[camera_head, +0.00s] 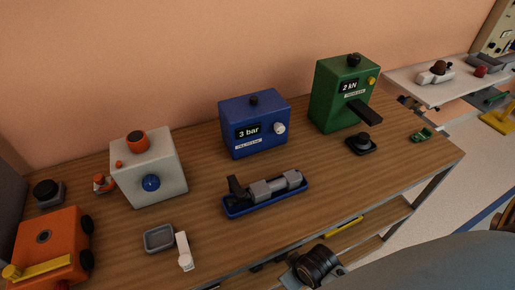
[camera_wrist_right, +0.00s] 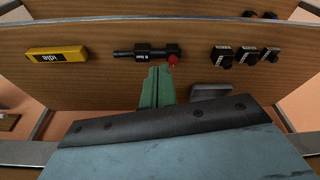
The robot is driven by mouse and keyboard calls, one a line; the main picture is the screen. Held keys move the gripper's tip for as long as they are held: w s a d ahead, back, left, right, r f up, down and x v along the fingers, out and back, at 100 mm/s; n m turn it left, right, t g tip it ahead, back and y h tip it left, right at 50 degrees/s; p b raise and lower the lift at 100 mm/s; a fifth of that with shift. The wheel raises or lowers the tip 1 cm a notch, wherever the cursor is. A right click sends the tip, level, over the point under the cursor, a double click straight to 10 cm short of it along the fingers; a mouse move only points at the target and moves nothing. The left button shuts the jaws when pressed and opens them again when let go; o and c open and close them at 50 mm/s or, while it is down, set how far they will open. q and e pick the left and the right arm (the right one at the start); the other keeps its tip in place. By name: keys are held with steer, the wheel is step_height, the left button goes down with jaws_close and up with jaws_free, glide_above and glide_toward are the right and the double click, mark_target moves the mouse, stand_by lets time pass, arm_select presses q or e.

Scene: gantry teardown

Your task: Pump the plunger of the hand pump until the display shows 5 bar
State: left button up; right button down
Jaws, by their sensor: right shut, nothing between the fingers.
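The hand pump appears to be the blue box (camera_head: 254,131) in the middle of the wooden table in the head view. Its black display (camera_head: 248,132) reads "3 bar". A short black knob (camera_head: 253,101), likely the plunger, stands on its top, and a white round knob (camera_head: 279,128) is on its front. My right gripper (camera_wrist_right: 157,84) shows in the right wrist view with its green fingers shut and empty. A red-ended black device (camera_wrist_right: 150,53) appears just beyond the fingertips; I cannot tell if they touch. No gripper shows in the head view.
A white box (camera_head: 148,181) and an orange case (camera_head: 52,252) stand left of the pump. A green box (camera_head: 343,98) reading "2 kN" stands right. A blue tray (camera_head: 266,204) with grey blocks lies in front. The wrist view shows a yellow "idle" block (camera_wrist_right: 57,54).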

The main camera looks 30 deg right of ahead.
mark_target(254, 100)
step_height(254, 100, up, 14)
steer(key=w+t+p, duration=0.1)
steer(key=w, duration=0.2)
steer(key=w+d+r+t, duration=0.1)
steer(key=w+r+t, duration=0.1)
steer(key=w, duration=0.3)
steer(key=w+d+r+m+t, duration=0.1)
steer(key=w+d+r+t, duration=0.1)
steer(key=w, duration=0.3)
steer(key=w+d+r+t, duration=0.1)
steer(key=w+r+t, duration=0.1)
steer(key=w+r, duration=0.2)
steer(key=shift+w+d+r+h, duration=0.15)
steer(key=shift+w+d+h, duration=0.25)
steer(key=shift+w, duration=0.35)
steer(key=w+d+r+t, duration=0.2)
steer(key=w+r, duration=0.3)
steer(key=r, duration=0.2)
steer(key=w+d+r+m+t, duration=0.1)
steer(key=w+d+r+t, duration=0.1)
steer(key=w+r, duration=0.4)
steer(key=shift+r+m+t, duration=0.3)
steer(key=shift+r+t, duration=0.25)
steer(key=shift+t, duration=0.15)
